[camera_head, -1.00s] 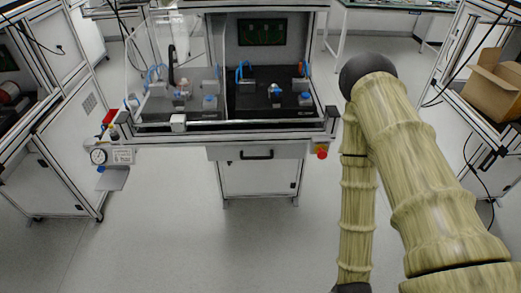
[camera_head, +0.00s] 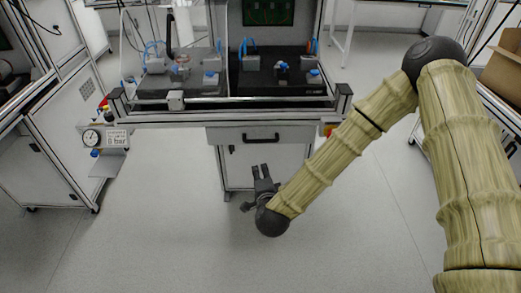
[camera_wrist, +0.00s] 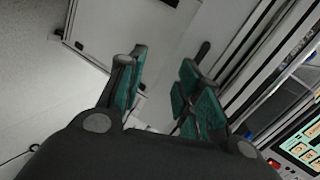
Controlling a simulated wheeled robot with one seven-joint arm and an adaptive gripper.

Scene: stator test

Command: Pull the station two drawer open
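The station two drawer (camera_head: 226,138) is a pale panel under the work surface, with a black bar handle (camera_head: 261,137). It looks closed. My gripper (camera_head: 262,172) is in front of and below the drawer in the head view, apart from the handle. In the wrist view my gripper (camera_wrist: 163,64) is open, with a clear gap between its green-padded fingers. A dark bar that looks like the handle (camera_wrist: 203,52) shows just beyond the right finger, which partly hides the area there. Nothing is between the fingers.
The station work surface (camera_head: 230,115) above carries several small fixtures. A cabinet (camera_head: 235,165) stands below the drawer. A pressure gauge (camera_head: 91,138) and small shelf are at the left. A cardboard box (camera_head: 503,68) sits on the right-hand bench. The floor (camera_head: 150,240) in front is clear.

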